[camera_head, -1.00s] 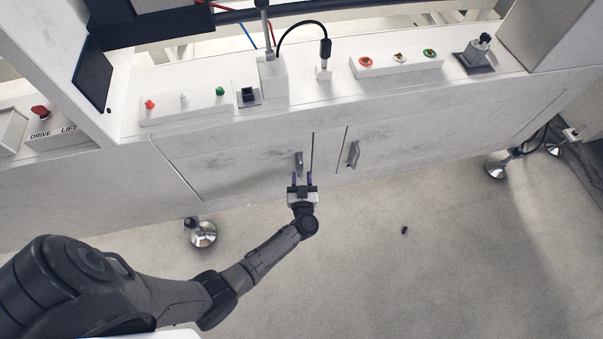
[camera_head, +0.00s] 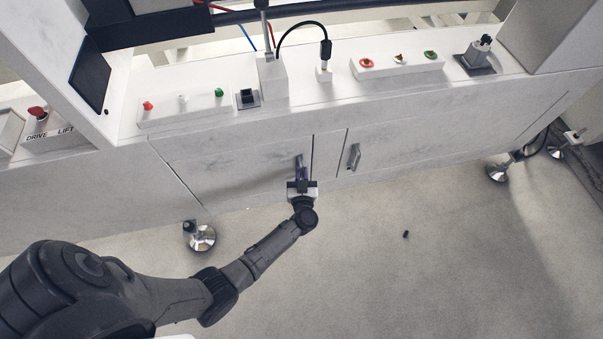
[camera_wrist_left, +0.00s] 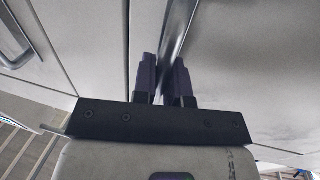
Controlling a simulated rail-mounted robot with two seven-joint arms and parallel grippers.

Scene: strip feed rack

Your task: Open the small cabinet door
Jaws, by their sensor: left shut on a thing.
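The small cabinet has two white door panels side by side, the left door (camera_head: 235,167) and the right door (camera_head: 400,148). Each has a grey metal bar handle near the middle gap. My left gripper (camera_head: 302,174) is at the left door's handle (camera_head: 299,160), its purple fingers together on it. In the left wrist view the two dark fingers (camera_wrist_left: 164,82) stand on either side of the handle bar (camera_wrist_left: 177,35). The left door looks closed. The right door's handle (camera_head: 353,157) is free. My right gripper is in neither current view.
Above the doors, a white ledge carries a left button box (camera_head: 185,107), a right button box (camera_head: 397,64) and a black switch (camera_head: 247,97). Metal levelling feet (camera_head: 201,238) stand below. The floor is open apart from a small dark object (camera_head: 406,234).

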